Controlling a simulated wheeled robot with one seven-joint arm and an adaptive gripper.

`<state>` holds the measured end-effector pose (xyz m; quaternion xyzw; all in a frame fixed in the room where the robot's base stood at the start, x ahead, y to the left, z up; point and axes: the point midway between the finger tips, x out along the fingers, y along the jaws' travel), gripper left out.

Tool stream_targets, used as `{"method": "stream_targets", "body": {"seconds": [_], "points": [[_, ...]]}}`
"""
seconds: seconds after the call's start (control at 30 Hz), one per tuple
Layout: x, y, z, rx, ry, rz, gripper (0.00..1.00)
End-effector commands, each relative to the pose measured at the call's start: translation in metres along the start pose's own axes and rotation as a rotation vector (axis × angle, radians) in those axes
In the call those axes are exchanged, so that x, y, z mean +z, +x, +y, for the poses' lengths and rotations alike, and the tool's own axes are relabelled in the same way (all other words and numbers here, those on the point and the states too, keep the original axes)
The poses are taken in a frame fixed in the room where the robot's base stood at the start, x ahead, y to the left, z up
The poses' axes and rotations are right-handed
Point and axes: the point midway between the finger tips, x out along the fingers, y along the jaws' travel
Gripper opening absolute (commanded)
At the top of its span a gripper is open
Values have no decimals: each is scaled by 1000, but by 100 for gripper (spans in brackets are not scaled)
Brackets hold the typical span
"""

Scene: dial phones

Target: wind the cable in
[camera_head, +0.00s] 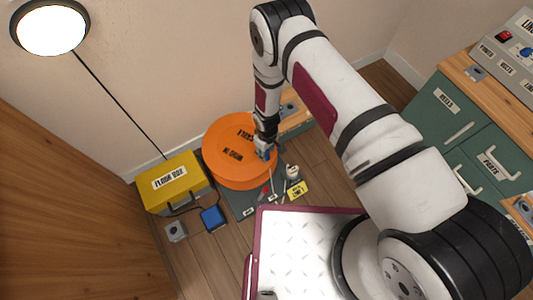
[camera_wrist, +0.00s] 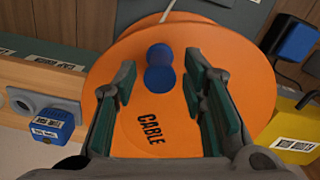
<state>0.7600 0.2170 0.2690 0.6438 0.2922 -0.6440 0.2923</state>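The orange cable drum (camera_head: 222,146) lies flat near the wall in the head view. It also fills the middle of the wrist view (camera_wrist: 255,85) and carries the word CABLE. A blue crank knob (camera_wrist: 160,76) stands on the drum's face. My gripper (camera_head: 265,148) is over the drum's right side in the head view. In the wrist view its two dark green-padded fingers (camera_wrist: 160,85) are spread, with the knob showing between the tips. I see gaps on both sides of the knob. A piece of pale cable (camera_wrist: 173,14) shows at the drum's edge.
A yellow floor box (camera_head: 172,182) stands left of the drum, with a blue plug-like block (camera_head: 213,218) and a grey socket (camera_head: 176,231) in front. Small labelled items (camera_head: 293,180) sit to the right. Green drawers (camera_head: 445,115) stand at far right.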

Motion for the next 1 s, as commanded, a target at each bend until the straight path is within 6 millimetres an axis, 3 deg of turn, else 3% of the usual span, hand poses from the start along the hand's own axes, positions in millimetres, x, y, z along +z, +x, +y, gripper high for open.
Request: {"method": "stream_targets", "body": {"seconds": [0.2,0.53,0.7,1.0], "points": [[0,19,0,0,0,0,38],[0,21,0,0,0,0,38],[0,21,0,0,0,0,0],[-1,21,1,0,-9,1,0]]}}
